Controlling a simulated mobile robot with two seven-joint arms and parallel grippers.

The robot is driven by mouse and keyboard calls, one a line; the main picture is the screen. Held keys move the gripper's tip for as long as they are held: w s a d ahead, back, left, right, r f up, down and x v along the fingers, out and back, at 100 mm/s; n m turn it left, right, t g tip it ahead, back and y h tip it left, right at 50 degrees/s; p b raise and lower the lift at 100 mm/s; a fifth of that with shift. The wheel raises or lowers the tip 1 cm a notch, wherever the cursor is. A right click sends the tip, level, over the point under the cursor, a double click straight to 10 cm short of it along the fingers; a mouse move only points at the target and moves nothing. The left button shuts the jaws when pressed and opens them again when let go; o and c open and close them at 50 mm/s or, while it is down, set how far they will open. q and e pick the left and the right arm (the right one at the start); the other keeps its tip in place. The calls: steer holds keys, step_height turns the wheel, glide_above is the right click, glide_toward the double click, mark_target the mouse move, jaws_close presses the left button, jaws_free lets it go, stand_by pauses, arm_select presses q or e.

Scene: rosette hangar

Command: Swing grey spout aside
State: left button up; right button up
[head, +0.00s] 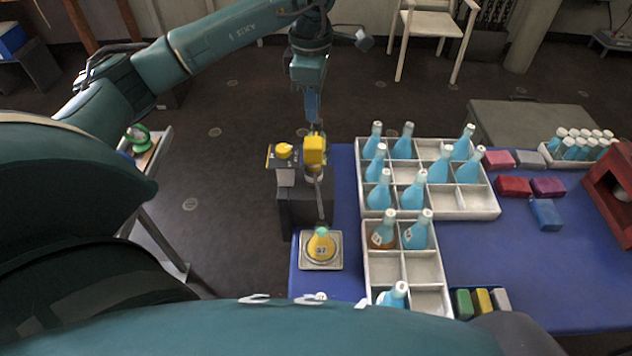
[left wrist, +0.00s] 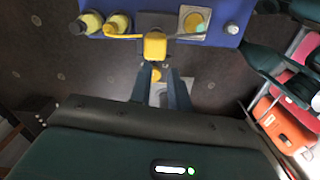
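A dark dispenser stand (head: 300,208) is at the table's left edge, with a yellow block (head: 315,150) on top. The yellow block also shows in the left wrist view (left wrist: 155,45). There a thin grey spout (left wrist: 183,36) runs right from the block toward a yellow flask (left wrist: 194,22). In the head view the flask (head: 321,246) stands upright on a small square tray (head: 305,262), its top teal. My left gripper (head: 313,122) points down just above the block. Its fingers (left wrist: 160,76) are apart in the left wrist view, near the block; contact is unclear. My right gripper is not visible.
White divided crates (head: 490,208) with several blue bottles and one amber bottle (head: 383,236) stand right of the flask. A yellow-capped container (head: 285,152) is left of the block. Colored blocks (head: 514,186) lie farther right. Bare blue table (head: 490,255) shows between.

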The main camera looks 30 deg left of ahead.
mark_target(318, 196)
arm_select(q)
steer(key=shift+o, duration=1.1)
steer(key=s+d+f+m+t+h+b, duration=0.1)
steer(key=s+f+m, duration=0.3)
steer(key=m, duration=0.7)
steer(key=shift+s+d+m+b, duration=0.4)
steer(key=shift+s+d, duration=0.25)
steer(key=shift+s, duration=0.15)
steer(key=f+m, duration=0.1)
steer(key=f, duration=0.3)
steer(key=d+f+m+p, duration=0.1)
steer(key=f, duration=0.3)
steer(key=d+f+p, duration=0.1)
steer(key=f, duration=0.4)
steer(key=shift+f+m, duration=0.1)
steer(key=shift+m, duration=0.3)
steer(key=shift+c, duration=0.5)
jaws_close()
